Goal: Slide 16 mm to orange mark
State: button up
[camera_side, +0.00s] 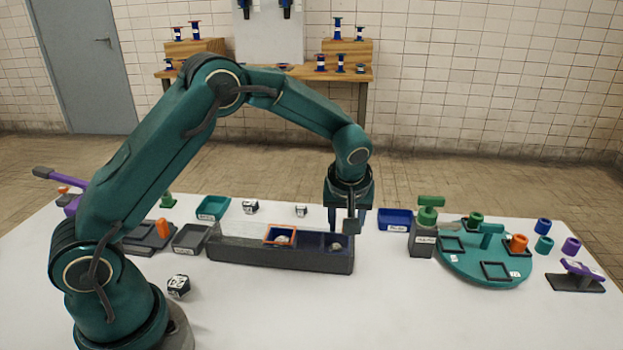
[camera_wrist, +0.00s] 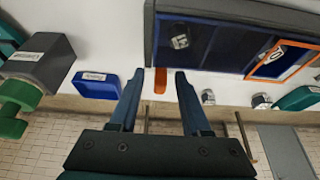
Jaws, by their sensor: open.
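A long dark tray (camera_side: 270,260) with blue compartments stands mid-table, and it also shows in the wrist view (camera_wrist: 149,40). A fitting (camera_side: 336,246) lies in its right-end compartment; it also shows in the wrist view (camera_wrist: 181,42). An orange frame (camera_side: 267,243) encloses another compartment with a labelled piece (camera_wrist: 277,52) inside. I cannot read which piece is 16 mm.
A blue bin (camera_side: 396,219) stands right of my gripper. A grey block with a green valve (camera_side: 424,243) and a teal turntable (camera_side: 480,275) are farther right. Two small blocks (camera_side: 250,207) (camera_side: 301,211) stand behind the tray. The front of the table is mostly clear.

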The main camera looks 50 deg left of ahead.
grip_shut()
dwell(1.4)
